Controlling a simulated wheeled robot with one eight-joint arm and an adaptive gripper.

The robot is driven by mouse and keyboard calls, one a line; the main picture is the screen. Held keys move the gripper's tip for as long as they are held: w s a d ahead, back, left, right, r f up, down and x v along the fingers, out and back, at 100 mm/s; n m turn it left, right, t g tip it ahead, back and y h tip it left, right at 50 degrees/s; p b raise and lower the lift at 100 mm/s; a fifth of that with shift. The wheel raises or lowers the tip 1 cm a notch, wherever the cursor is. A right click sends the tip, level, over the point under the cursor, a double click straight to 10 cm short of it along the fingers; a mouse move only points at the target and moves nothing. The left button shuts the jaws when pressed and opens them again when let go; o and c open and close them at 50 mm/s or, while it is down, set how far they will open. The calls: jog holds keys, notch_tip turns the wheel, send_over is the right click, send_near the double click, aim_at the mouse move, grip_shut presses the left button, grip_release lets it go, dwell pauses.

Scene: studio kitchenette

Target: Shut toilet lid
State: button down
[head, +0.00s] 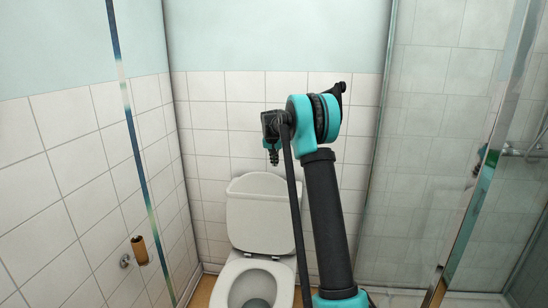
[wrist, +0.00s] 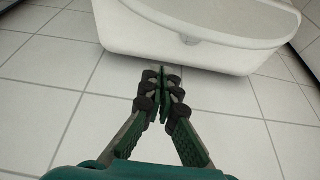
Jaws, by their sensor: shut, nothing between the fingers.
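The toilet (head: 285,273) stands against the back tiled wall in the head view, with its bowl open and the seat ring lying flat. A white upright part (head: 260,222) rises behind the bowl; I cannot clearly tell the raised lid from the cistern there. My gripper (head: 273,161) hangs fingers down, above the top of this upright part in the picture. In the wrist view my gripper (wrist: 163,78) is shut and empty. A rounded white toilet part (wrist: 190,38) lies just beyond the fingertips there; contact cannot be told.
White tiled walls (head: 68,170) close in on the left and back. A paper roll holder (head: 139,250) is on the left wall. A glass shower screen (head: 430,150) with a metal post (head: 470,215) stands on the right. A thin post (head: 138,150) stands on the left.

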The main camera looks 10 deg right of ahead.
jog(key=shift+s+a+f, duration=0.25)
jog(key=shift+s+f, duration=0.45)
jog(key=shift+f, duration=0.1)
jog(key=shift+s+a+f, duration=0.25)
jog(key=shift+s+f, duration=0.4)
jog(key=shift+f, duration=0.1)
